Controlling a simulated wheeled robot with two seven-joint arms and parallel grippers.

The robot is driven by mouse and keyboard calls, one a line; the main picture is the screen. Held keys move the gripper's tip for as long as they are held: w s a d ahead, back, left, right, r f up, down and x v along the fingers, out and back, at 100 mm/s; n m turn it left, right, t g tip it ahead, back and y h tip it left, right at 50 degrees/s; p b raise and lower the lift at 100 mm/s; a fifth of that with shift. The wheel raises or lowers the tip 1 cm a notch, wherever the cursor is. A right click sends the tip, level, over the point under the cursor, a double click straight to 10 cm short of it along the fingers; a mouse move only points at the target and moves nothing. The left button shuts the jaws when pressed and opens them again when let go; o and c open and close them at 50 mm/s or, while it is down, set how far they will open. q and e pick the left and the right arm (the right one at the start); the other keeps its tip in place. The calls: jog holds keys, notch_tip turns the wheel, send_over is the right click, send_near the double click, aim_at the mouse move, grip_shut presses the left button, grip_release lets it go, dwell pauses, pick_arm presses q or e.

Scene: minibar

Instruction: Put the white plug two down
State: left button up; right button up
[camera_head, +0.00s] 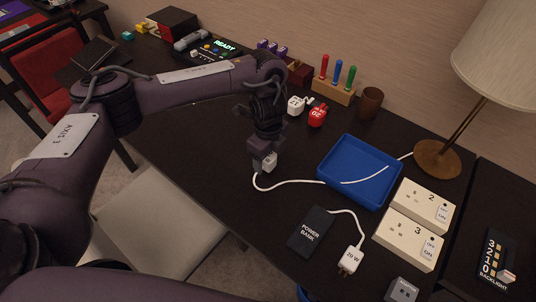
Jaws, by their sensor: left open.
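My left gripper (264,158) reaches down over the desk from the upper left, open, with its fingertips at a white plug (270,161). The fingers partly hide this plug; whether they touch it is unclear. A white cable runs from it toward the blue tray (327,178). Another white plug (296,105) lies farther back, beside a red plug (317,116). A white plug marked 20 W (349,260) lies at the front, cabled to the power bank (311,232). Sockets marked 2 (424,205) and 3 (409,238) are on the right. My right gripper is out of view.
A lamp (437,159) stands at the back right. A wooden block with coloured pegs (334,92) and a brown cup (369,101) stand at the back. A backlight panel (496,262) is at the far right. The dark desk left of the power bank is clear.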

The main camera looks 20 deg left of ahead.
pick_arm(q)
notch_tip(320, 180, up, 12)
jog(key=p, duration=0.2)
jog(key=shift+r+p, duration=0.2)
jog(key=shift+p, duration=0.15)
jog(key=shift+f, duration=0.1)
dwell(0.3)
